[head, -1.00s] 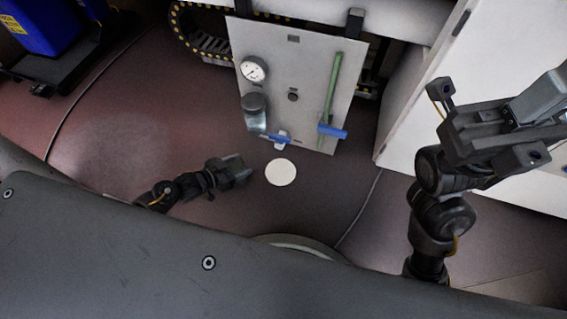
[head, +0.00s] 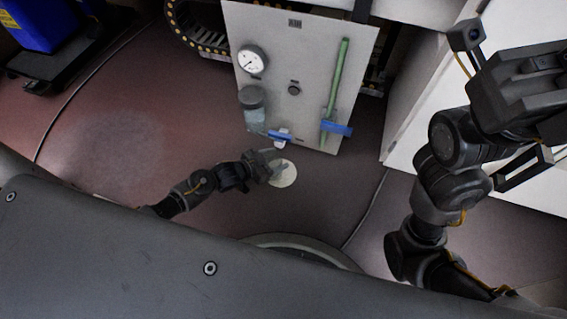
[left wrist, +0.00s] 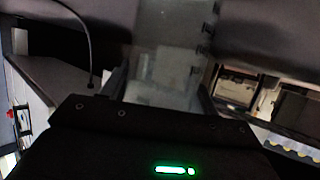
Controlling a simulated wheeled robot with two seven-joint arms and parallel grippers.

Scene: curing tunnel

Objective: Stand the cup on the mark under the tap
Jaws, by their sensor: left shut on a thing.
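My left gripper (head: 268,166) is shut on a clear, see-through cup (left wrist: 172,42) with dark marks down one side. In the head view the cup is small and hard to make out. It appears at the left part of the mark, a white round disc (head: 286,175), which the gripper and cup partly cover. I cannot tell whether the cup touches the disc. The tap (head: 279,138), white with a blue handle, is on the lower edge of the panel just above the disc.
The grey panel (head: 300,60) carries a round gauge (head: 251,60), a jar-like filter (head: 253,108), a green tube (head: 337,80) and another blue handle (head: 336,128). A white cabinet (head: 420,100) stands at right. A blue container (head: 35,22) is at top left. The floor left of the panel is clear.

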